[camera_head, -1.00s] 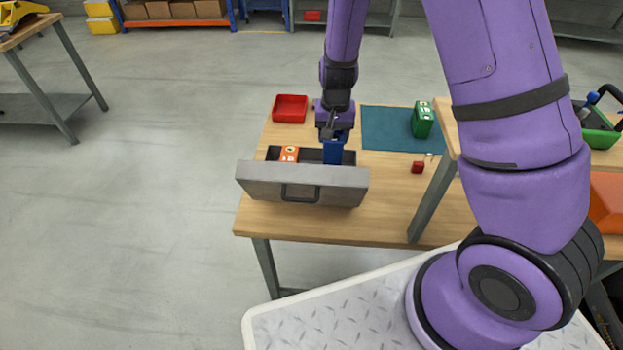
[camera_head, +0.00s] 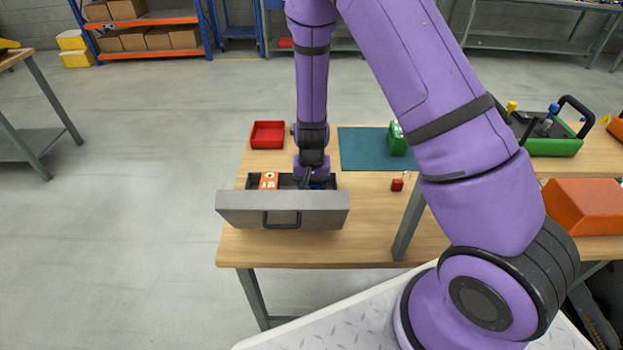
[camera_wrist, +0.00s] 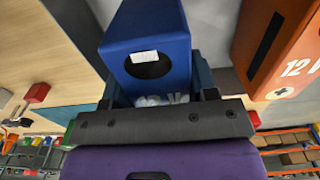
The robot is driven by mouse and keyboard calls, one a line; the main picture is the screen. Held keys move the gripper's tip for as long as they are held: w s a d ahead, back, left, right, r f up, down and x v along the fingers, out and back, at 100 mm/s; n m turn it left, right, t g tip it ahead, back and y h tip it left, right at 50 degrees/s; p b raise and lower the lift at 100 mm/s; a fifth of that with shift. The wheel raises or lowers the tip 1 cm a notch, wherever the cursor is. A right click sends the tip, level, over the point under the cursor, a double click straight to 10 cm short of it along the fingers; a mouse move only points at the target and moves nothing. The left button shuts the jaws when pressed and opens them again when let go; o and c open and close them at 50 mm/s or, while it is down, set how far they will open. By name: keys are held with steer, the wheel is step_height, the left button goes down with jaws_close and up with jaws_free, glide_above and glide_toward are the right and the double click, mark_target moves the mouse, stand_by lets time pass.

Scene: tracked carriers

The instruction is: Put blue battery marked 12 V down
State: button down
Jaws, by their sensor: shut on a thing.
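My gripper (camera_head: 314,180) is shut on the blue battery, which fills the middle of the wrist view (camera_wrist: 150,38). Its marking is mostly covered by my gripper; only part of white lettering shows. In the head view the gripper is low in the right part of an open grey case (camera_head: 245,212), and the battery is almost wholly hidden by the gripper and the case's front wall. I cannot tell whether the battery touches the case floor. An orange battery marked 12 V (camera_wrist: 283,55) stands beside it in the case, also visible in the head view (camera_head: 268,181).
The case stands at the wooden table's (camera_head: 290,248) front left. A red bin (camera_head: 267,135) is behind it. A teal mat (camera_head: 362,150) with a green battery (camera_head: 397,140) lies at the back right.

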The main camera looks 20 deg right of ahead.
steer(key=shift+f, duration=0.7)
steer(key=shift+f, duration=0.1)
steer(key=shift+c, duration=2)
jaws_free()
